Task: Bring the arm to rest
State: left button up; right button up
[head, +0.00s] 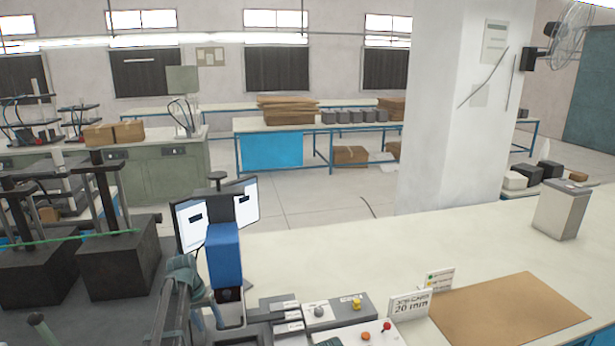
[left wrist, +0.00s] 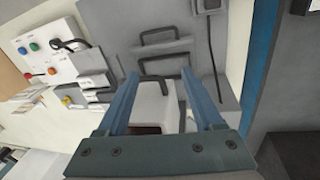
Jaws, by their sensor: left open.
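My left gripper (head: 188,272) shows in the head view at the lower left, beside a test machine with a blue upper block (head: 224,255). In the left wrist view its two blue-grey fingers (left wrist: 160,76) are apart. A pale boxy part (left wrist: 154,100) with a brownish front shows between and beyond them; I cannot tell how far off it is. Nothing is seen gripped. The gripper's tips are partly lost against the machine in the head view. My right gripper is in neither view.
A control panel (head: 338,312) with knobs and buttons stands beside the machine. A tan mat (head: 510,308), a "20 mm" sign (head: 409,306) and a grey block (head: 562,210) are on the pale bench (head: 370,245). Dark heavy blocks (head: 118,262) stand left. The bench's middle is clear.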

pick_arm(q)
jog(key=s+d+f+m+y+b, duration=0.1)
jog(key=s+d+f+b, duration=0.2)
jog(key=s+d, duration=0.4)
jog(key=s+d+f+m+y+b, duration=0.1)
jog(key=s+d+f+b, duration=0.3)
jog(key=s+d, duration=0.4)
jog(key=s+d+f+m+g+y+b, duration=0.1)
jog(key=s+d+f+m+b, duration=0.2)
jog(key=s+d, duration=0.5)
jog(key=s+f, duration=0.1)
jog(key=s, duration=0.5)
jog(key=shift+d+f, duration=0.25)
jog(key=shift+f, duration=0.1)
